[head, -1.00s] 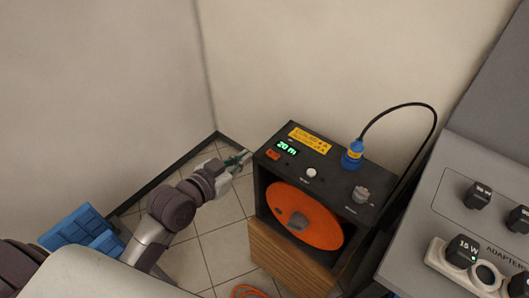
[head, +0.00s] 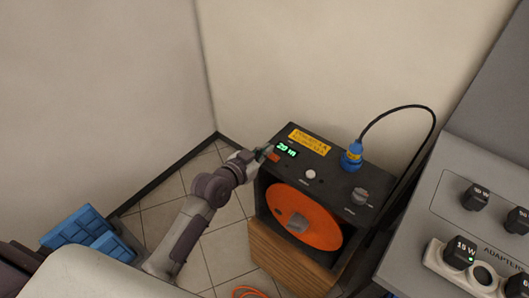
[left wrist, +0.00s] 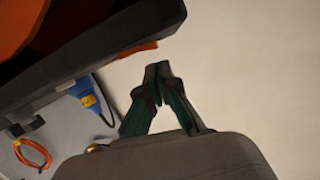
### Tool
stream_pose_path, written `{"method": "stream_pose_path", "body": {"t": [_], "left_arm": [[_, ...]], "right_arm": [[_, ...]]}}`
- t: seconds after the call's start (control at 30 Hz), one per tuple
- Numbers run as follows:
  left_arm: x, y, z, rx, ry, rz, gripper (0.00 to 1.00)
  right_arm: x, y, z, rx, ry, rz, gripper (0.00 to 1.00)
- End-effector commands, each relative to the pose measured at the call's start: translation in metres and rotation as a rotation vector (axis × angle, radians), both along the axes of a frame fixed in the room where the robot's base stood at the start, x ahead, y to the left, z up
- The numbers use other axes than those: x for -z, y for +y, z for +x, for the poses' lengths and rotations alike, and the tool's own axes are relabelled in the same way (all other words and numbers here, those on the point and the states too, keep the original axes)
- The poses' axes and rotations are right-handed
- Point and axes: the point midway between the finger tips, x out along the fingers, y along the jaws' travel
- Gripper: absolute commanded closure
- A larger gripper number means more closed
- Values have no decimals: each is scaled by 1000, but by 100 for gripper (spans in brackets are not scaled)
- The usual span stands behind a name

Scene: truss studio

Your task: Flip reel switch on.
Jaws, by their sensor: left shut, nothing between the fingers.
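The reel unit is a dark box (head: 325,168) with an orange drum (head: 305,218) and a green "20 m" display (head: 286,149). A small orange-red rocker switch (head: 273,157) sits left of the display on the top panel. It also shows in the left wrist view (left wrist: 138,49), beside the fingertips. My left gripper (head: 264,152) is shut and empty, its green fingertips right at the switch's left side. In the left wrist view the fingers (left wrist: 157,70) meet at their tips. I cannot tell whether they touch the switch. My right gripper is not in view.
A blue plug (head: 352,156) with a black cable stands on the box's back right. A white knob (head: 311,174) and a grey knob (head: 360,195) are on the panel. An adapter panel (head: 455,215) is at right, blue crates (head: 80,228) at left.

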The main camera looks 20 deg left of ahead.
Motion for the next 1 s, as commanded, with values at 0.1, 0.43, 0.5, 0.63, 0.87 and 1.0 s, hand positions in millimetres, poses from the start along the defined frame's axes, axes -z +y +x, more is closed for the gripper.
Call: {"method": "stream_pose_path", "body": {"t": [0.1,0.43,0.5,0.63,0.87,1.0], "left_arm": [[9,1,0,0,1,-1,100],[11,2,0,-1,0,0,100],[12,2,0,-1,1,-4,100],[19,4,1,1,25,-67,100],[17,3,0,0,25,-63,100],[4,3,3,0,23,-64,100]], "right_arm": [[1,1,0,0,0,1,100],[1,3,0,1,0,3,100],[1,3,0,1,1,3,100],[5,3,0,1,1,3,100],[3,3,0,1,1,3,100],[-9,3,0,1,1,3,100]]}}
